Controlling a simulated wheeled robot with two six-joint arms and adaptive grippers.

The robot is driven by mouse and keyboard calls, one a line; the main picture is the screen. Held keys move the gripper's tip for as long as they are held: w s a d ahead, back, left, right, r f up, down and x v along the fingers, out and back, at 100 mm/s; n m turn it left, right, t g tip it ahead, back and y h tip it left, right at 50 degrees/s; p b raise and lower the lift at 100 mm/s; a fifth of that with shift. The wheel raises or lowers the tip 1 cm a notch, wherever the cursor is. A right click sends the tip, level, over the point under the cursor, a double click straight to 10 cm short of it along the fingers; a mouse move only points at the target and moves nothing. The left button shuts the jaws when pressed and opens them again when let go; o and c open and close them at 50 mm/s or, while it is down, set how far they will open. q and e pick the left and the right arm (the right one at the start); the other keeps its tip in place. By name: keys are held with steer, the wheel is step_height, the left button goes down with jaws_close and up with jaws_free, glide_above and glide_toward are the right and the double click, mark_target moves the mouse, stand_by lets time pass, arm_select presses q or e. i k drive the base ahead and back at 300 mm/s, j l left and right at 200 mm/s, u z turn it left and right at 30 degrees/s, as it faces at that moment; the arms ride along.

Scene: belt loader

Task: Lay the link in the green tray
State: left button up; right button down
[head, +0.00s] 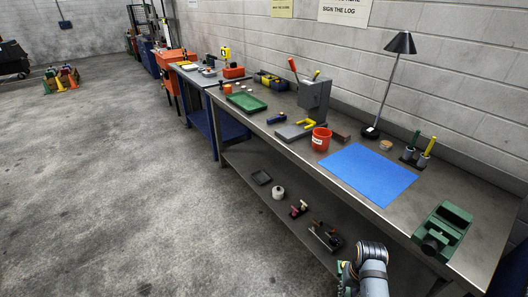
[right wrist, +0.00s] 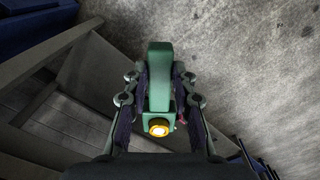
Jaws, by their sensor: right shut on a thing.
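The green tray (head: 246,102) lies on the far part of the long metal bench in the head view and looks empty. My right gripper (right wrist: 157,92) is shut on a long green piece (right wrist: 159,62), which I take for the link. The piece has a square block at its near end with a round, yellow-rimmed pale face. It hangs over the floor in the right wrist view, clear of any surface. In the head view my right arm is low at the bottom, in front of the bench and far from the tray. My left gripper is not in view.
The bench (head: 462,268) also holds a blue mat (head: 367,174), a red cup (head: 321,138), a green vise (head: 443,230), a lamp (head: 400,44) and a grey box (head: 315,93). Several small things lie on its lower shelf (head: 247,163).

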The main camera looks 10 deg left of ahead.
mark_target(246, 103)
steer(key=i+j, duration=0.65)
steer(key=j, duration=0.2)
steer(key=i+j+z, duration=0.1)
steer(key=i+j, duration=0.55)
steer(key=j, duration=0.2)
